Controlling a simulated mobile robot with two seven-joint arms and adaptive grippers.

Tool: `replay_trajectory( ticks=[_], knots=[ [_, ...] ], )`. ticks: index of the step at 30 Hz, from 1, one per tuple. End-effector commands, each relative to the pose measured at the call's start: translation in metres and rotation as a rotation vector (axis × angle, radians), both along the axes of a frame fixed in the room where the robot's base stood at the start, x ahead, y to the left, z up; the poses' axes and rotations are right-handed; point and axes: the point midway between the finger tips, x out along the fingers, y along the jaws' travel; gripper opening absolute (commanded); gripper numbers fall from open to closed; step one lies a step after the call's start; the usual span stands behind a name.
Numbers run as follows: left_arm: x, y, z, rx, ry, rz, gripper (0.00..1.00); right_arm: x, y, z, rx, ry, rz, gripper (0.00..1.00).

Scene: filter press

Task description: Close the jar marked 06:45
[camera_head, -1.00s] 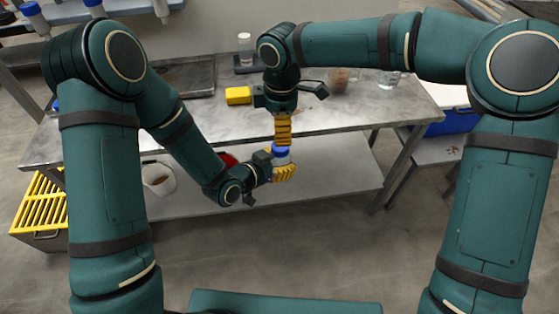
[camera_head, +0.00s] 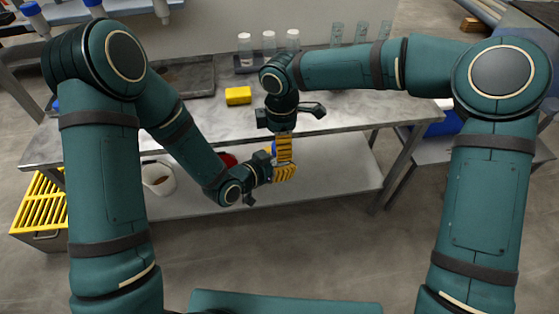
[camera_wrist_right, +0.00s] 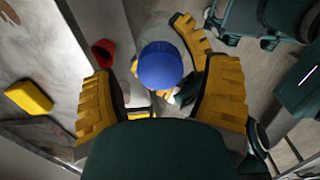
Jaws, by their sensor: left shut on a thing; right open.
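A jar with a pale, see-through body (camera_wrist_right: 158,28) and a blue lid (camera_wrist_right: 160,65) is held above the lower shelf. Only a sliver of the lid shows in the head view (camera_head: 274,147). My left gripper (camera_head: 284,174) is shut on the jar's body; its yellow fingers show around the body in the right wrist view. My right gripper (camera_head: 284,152) is open above the jar. In the right wrist view the lid lies between its fingers (camera_wrist_right: 160,85), with a gap on both sides. The lid appears to sit on the jar's mouth; how tightly, I cannot tell. No time mark is readable.
A yellow block (camera_head: 238,96) and a dark tray (camera_head: 188,80) are on the steel table. Several jars (camera_head: 268,42) and glass cylinders (camera_head: 362,33) stand at the back. A white bucket (camera_head: 159,179) and a red object (camera_head: 228,160) are lower, near my left forearm.

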Motion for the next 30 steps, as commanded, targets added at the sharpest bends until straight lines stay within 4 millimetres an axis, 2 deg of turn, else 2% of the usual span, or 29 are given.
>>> replay_trajectory(
  ticks=[6, 15, 17, 21, 22, 27, 30],
  knots=[
    [0.0001, 0.0000, 0.0002, 0.000, 0.000, 0.000, 0.00, -0.0002, 0.0005, -0.0141, 0.001, -0.001, 0.001, 0.76],
    [0.0001, 0.0000, 0.0002, 0.000, 0.000, 0.000, 0.00, -0.0003, 0.0003, -0.0152, 0.001, -0.001, 0.000, 0.77],
    [0.0001, 0.0000, 0.0002, 0.000, 0.000, 0.000, 0.00, -0.0003, 0.0002, -0.0151, 0.001, -0.001, 0.000, 0.56],
    [0.0001, 0.0000, 0.0002, 0.000, 0.000, 0.000, 0.00, -0.0002, 0.0003, -0.0150, 0.001, -0.001, 0.000, 0.07],
    [0.0001, 0.0000, 0.0002, 0.000, 0.000, 0.000, 0.00, -0.0002, 0.0003, -0.0150, 0.001, -0.001, 0.000, 0.03],
    [0.0001, 0.0000, 0.0002, 0.000, 0.000, 0.000, 0.00, -0.0002, 0.0004, -0.0148, 0.000, -0.001, -0.008, 0.02],
    [0.0001, 0.0000, 0.0002, 0.000, 0.000, 0.000, 0.00, -0.0004, 0.0002, -0.0146, -0.003, -0.001, -0.091, 0.02]
  ],
)
